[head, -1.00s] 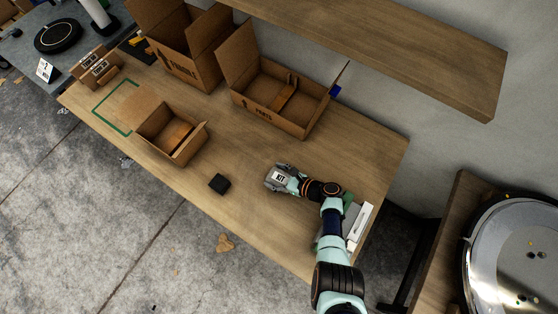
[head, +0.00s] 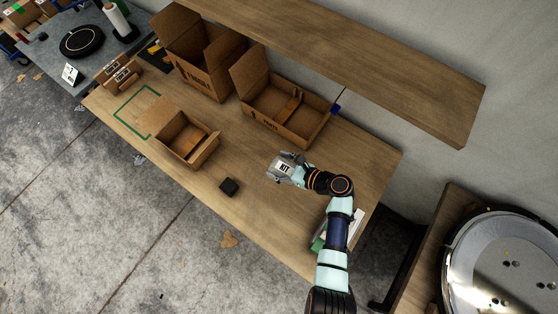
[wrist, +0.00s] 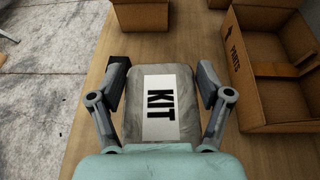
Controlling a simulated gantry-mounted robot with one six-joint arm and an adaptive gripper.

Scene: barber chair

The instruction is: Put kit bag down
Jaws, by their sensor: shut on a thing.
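The kit bag (head: 284,167) is a grey pouch with a white label reading KIT. My gripper (head: 287,165) is shut on it, above the right half of the wooden table. In the wrist view the kit bag (wrist: 160,105) sits between the two fingers of my gripper (wrist: 161,82), label facing the camera. The bag's underside is hidden, so I cannot tell how far it is from the table top. A green outlined square (head: 137,111) is marked on the table at the left.
An open small box (head: 186,139) stands beside the green outline. The open PARTS box (head: 285,109) and a taller open box (head: 206,66) stand at the back under a wooden shelf (head: 370,72). A small black block (head: 229,187) lies near the front edge. The table between is clear.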

